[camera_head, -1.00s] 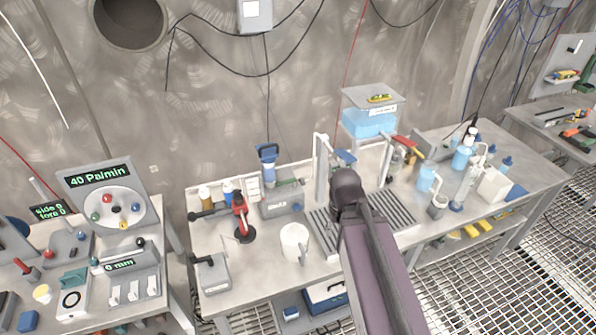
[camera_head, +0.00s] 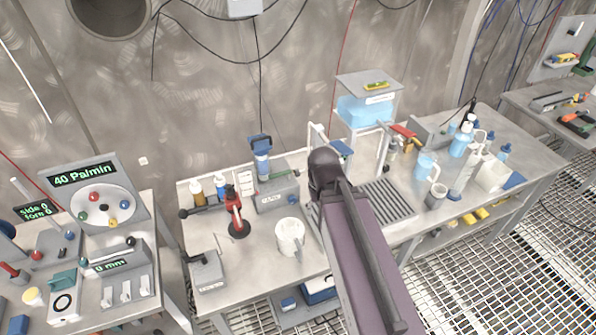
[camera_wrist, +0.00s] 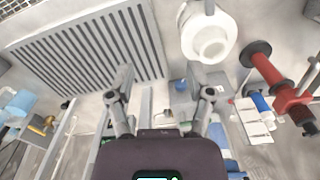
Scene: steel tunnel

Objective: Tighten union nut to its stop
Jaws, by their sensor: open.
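My gripper (camera_wrist: 166,88) is open in the wrist view, with its two fingers apart and nothing visible between them. It is above the bench, between a slotted drain grate (camera_wrist: 85,50) and a red and black tool stand (camera_wrist: 290,90). In the head view my arm hides the gripper. I cannot make out the union nut for certain in either view. Small brass and red fittings (camera_head: 404,134) are beside the blue water tank (camera_head: 365,110), too small to identify.
A white mug (camera_head: 290,237) stands on the bench (camera_head: 255,262) and shows close to the fingers in the wrist view (camera_wrist: 205,45). The red stand (camera_head: 236,212) and a grey box with a blue-topped device (camera_head: 277,193) are nearby. Bottles (camera_head: 461,140) crowd the right side.

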